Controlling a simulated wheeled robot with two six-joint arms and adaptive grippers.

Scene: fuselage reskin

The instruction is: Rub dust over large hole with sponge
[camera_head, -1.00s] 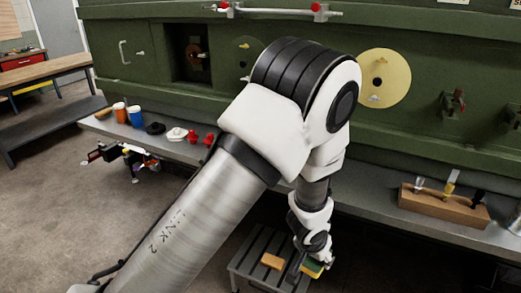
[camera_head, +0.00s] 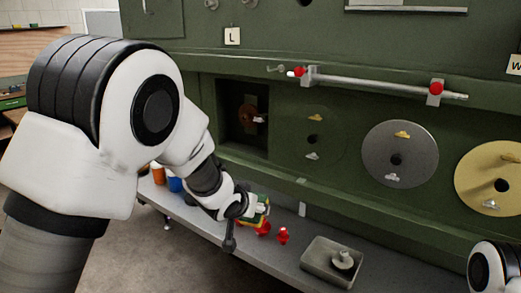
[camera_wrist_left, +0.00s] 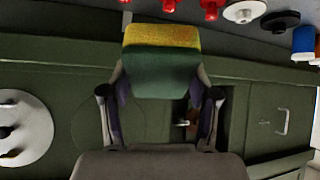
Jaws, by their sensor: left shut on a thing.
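A sponge (camera_head: 262,207), yellow on one layer and green on the other, is held in my left gripper (camera_head: 250,209) in the head view. In the left wrist view, the sponge (camera_wrist_left: 162,60) sits between the two fingers, which are shut on it. The sponge is in front of the green fuselage panel, above the bench shelf, and appears apart from the panel. I cannot make out dust. My right gripper is outside the frames.
Red knobbed parts (camera_head: 283,236) and a metal tray (camera_head: 332,262) are on the shelf (camera_head: 275,262). Orange (camera_head: 159,174) and blue (camera_head: 175,183) containers stand at its left. A bar with red knobs (camera_head: 370,84) juts out above the discs.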

